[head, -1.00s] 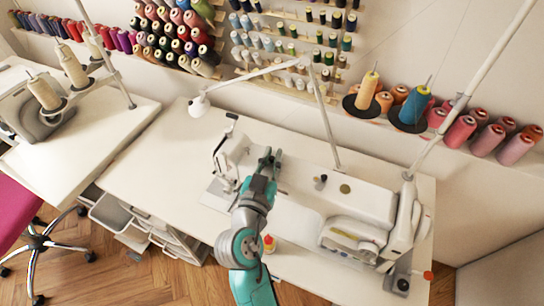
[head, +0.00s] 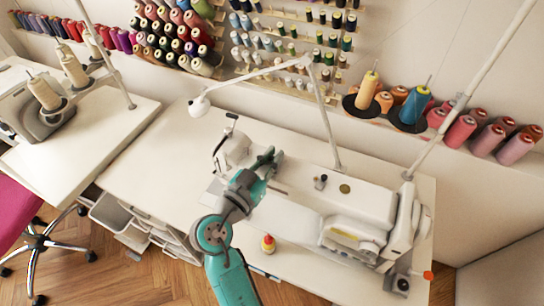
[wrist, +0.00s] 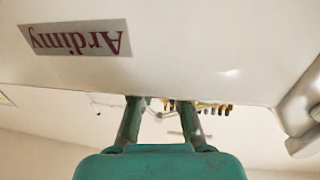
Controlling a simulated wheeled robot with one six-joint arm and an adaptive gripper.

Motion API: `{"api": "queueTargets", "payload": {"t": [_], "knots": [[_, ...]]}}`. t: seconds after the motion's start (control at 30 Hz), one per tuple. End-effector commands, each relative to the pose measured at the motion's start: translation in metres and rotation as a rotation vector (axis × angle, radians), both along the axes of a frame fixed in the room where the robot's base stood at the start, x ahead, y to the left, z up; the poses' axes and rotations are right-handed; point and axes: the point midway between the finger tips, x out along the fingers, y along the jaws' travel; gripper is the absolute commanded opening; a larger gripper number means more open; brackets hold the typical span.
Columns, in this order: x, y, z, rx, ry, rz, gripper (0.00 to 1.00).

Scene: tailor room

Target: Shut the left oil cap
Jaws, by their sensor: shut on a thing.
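The white sewing machine (head: 300,205) stands on the right table. Its body, with upside-down red "Ardimy" lettering, fills the upper part of the wrist view (wrist: 200,50). A small dark raised piece (head: 321,182) and a flat brass disc (head: 345,188) are on its top; I cannot tell which one is the left oil cap. My gripper (head: 269,153) is over the left part of the machine, away from both pieces. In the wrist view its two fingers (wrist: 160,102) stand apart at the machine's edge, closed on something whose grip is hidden.
A white lamp (head: 199,106) is at the back left. A small bottle with a red tip (head: 268,244) stands in front of the machine. The left part of the table (head: 155,175) is clear.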

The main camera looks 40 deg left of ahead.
Motion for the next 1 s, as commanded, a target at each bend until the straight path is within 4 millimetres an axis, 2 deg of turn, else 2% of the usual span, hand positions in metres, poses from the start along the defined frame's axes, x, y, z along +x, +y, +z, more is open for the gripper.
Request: {"api": "queueTargets", "payload": {"t": [0.07, 0.1, 0.17, 0.2, 0.57, 0.67, 1.0], "knots": [[0.000, 0.000, -0.001, 0.000, 0.001, 0.001, 0.00], [0.000, 0.000, -0.001, -0.001, 0.001, 0.001, 0.20], [0.000, 0.000, -0.001, -0.001, 0.001, 0.001, 0.35], [0.000, 0.000, -0.001, -0.001, 0.001, 0.001, 0.39], [0.000, 0.000, 0.005, 0.001, 0.000, 0.001, 0.39], [0.000, 0.000, 0.016, 0.004, 0.000, 0.001, 0.39], [0.000, 0.000, 0.076, 0.005, -0.001, 0.002, 0.39]]}}
